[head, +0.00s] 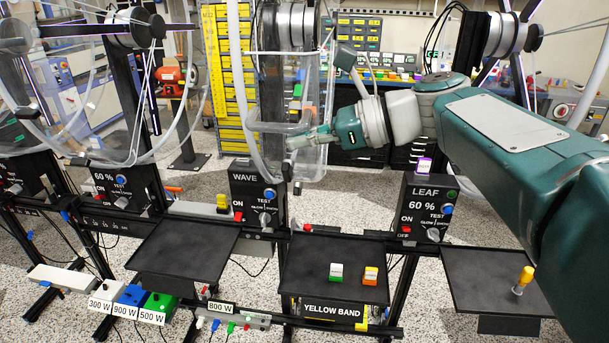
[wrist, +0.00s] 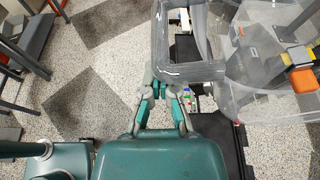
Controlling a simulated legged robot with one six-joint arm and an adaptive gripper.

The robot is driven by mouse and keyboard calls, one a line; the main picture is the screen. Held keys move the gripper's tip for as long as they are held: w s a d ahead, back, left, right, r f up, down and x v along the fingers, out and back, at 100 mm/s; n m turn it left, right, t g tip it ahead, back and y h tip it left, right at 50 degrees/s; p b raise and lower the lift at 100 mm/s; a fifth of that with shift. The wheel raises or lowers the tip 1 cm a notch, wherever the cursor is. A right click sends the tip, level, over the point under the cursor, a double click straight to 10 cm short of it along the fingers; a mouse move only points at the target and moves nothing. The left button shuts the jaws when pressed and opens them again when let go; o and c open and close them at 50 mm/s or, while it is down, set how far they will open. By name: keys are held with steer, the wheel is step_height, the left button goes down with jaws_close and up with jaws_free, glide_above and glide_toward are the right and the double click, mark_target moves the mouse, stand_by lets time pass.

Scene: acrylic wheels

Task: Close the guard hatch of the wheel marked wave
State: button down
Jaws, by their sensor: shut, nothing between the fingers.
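The control box marked WAVE (head: 257,195) stands in the middle of the head view, with a red ON switch and a blue TEST button. Above it is a wheel with a clear acrylic guard (head: 318,75). A clear panel with a thick rounded rim, seemingly the hatch (wrist: 190,72), projects beside the curved clear guard (wrist: 235,105) in the wrist view, so it looks open. My gripper (head: 294,143) is shut and empty, close to the guard's lower part. In the wrist view my gripper (wrist: 160,91) is just below the panel's rim; contact is unclear.
A black tray (head: 310,268) under WAVE holds a green-and-white block and an orange-and-white block. Another guarded wheel (head: 120,90) is at left. Speckled floor lies between the stands.

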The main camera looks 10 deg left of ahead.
step_height(320, 180, up, 12)
steer(key=s, duration=0.1)
steer(key=shift+s+r+m, duration=0.15)
steer(key=shift+s+m, duration=0.05)
steer(key=shift+m, duration=0.1)
